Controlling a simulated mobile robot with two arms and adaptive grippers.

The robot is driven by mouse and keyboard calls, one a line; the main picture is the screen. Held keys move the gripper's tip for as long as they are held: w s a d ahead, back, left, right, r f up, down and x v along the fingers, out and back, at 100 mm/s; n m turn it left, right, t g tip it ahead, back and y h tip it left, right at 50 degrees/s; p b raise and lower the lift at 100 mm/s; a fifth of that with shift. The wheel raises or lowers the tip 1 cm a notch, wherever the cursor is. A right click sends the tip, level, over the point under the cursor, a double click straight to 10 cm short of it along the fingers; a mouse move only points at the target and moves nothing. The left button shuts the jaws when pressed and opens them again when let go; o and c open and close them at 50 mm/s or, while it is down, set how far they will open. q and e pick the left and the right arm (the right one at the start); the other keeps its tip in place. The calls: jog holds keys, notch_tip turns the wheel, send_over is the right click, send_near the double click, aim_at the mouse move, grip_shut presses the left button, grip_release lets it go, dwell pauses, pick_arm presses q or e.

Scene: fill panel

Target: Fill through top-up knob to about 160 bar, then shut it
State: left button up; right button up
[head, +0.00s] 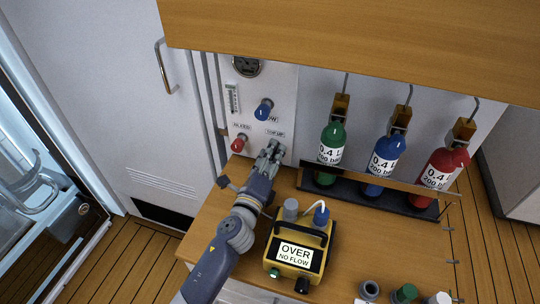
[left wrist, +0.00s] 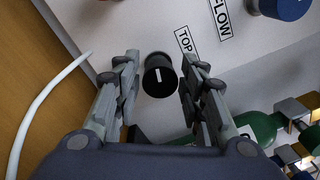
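The top-up knob is a black knob with a white line (left wrist: 160,76), on the white panel (head: 283,95) beside a label starting "TOP". In the head view my left gripper (head: 271,151) covers this knob, just below the "TOP UP" label. In the left wrist view my left gripper (left wrist: 160,68) is open, its fingers on either side of the knob with gaps showing; I cannot tell how deep they reach. A round dark gauge (head: 246,67) sits high on the panel, partly cut off by the wooden board; its reading is not legible. My right gripper is not in view.
A blue knob (head: 264,110) and a red knob (head: 238,144) are close by on the panel. Green (head: 331,145), blue (head: 386,155) and red (head: 441,170) cylinders stand right. A yellow meter (head: 296,252) reading "OVER NO FLOW" sits on the wooden counter (head: 350,235).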

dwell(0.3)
pick_arm(q)
jog(key=v, duration=1.2)
dwell(3.3)
